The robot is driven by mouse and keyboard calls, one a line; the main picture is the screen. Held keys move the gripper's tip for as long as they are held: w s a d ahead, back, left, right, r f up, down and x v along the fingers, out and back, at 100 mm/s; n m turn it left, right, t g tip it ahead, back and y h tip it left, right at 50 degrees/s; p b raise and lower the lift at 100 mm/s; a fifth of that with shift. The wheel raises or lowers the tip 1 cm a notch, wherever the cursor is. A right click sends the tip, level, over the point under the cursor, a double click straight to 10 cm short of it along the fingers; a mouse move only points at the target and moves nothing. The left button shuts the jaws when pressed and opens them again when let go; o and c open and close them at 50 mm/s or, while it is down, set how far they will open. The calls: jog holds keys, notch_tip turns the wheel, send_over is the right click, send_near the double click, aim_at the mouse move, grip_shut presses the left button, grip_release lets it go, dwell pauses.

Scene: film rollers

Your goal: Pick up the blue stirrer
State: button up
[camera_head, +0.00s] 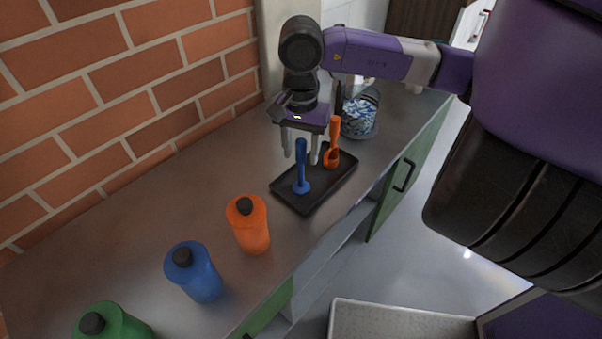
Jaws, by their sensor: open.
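The blue stirrer (301,168) stands upright in the black tray (320,200) on the counter, its wider foot on the tray floor. An orange stirrer (332,145) stands in the same tray, to its right and farther back. My gripper (301,158) points down above the tray with its two fingers apart. In this view the top of the blue stirrer's handle appears between the fingertips. I cannot tell how far apart in depth they are. Nothing is held.
An orange bottle (250,225), a blue bottle (193,272) and a green bottle (115,322) line the counter's near part. A glass jar (360,113) stands behind the tray. A brick wall (130,90) borders the left. The counter (190,205) left of the tray is clear.

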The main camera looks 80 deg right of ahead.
jog(key=shift+f, duration=0.2)
grip_shut()
jog(key=shift+r, duration=0.15)
